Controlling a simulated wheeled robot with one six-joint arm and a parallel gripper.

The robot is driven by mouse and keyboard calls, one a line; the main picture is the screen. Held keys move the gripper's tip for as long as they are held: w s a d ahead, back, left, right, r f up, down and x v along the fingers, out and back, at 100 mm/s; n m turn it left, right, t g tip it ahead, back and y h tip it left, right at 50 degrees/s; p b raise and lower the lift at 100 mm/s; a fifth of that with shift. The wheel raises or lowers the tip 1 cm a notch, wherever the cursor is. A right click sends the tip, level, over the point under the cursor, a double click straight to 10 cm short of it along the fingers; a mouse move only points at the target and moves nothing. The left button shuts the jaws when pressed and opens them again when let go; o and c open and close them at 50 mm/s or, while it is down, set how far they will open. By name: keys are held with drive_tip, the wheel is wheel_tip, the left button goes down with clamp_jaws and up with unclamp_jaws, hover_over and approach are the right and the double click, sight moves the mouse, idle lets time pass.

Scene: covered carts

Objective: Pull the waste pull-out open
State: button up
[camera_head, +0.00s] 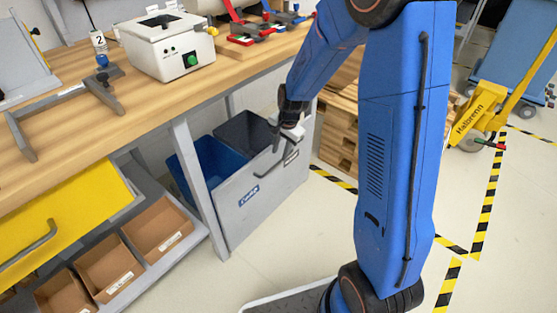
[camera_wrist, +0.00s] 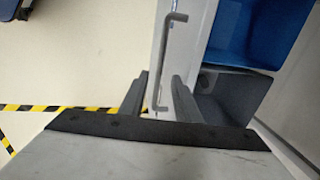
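The waste pull-out (camera_head: 262,198) has a light grey front panel with a small blue label and a bar handle (camera_head: 268,165). A blue bin (camera_head: 190,172) and a dark grey bin (camera_head: 240,130) show behind the panel, under the bench top. My gripper (camera_head: 287,135) is at the upper right end of the handle. In the wrist view the handle (camera_wrist: 166,60) runs down between the two spread fingers of my gripper (camera_wrist: 160,97), which sit around its near end. A gap shows beside the bar, so the fingers look open. Any finger contact cannot be made out.
The wooden bench (camera_head: 140,100) above carries a white device (camera_head: 165,45) and tools. A yellow drawer (camera_head: 65,220) and cardboard boxes (camera_head: 155,228) are at the left. Wooden pallets (camera_head: 340,125) stand behind my arm. The floor before the panel (camera_head: 300,235) is clear.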

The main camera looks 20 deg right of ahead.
sight(278, 163)
drive_tip(key=shift+w+a+f, duration=0.1)
drive_tip(key=shift+w+f, duration=0.05)
drive_tip(key=shift+f, duration=0.75)
drive_tip(key=shift+w+a+f, duration=0.1)
drive_tip(key=shift+f, duration=0.85)
drive_tip(key=shift+w+a+f, duration=0.1)
drive_tip(key=shift+w+f, duration=0.05)
drive_tip(key=shift+f, duration=0.75)
drive_tip(key=shift+c, duration=0.5)
clamp_jaws()
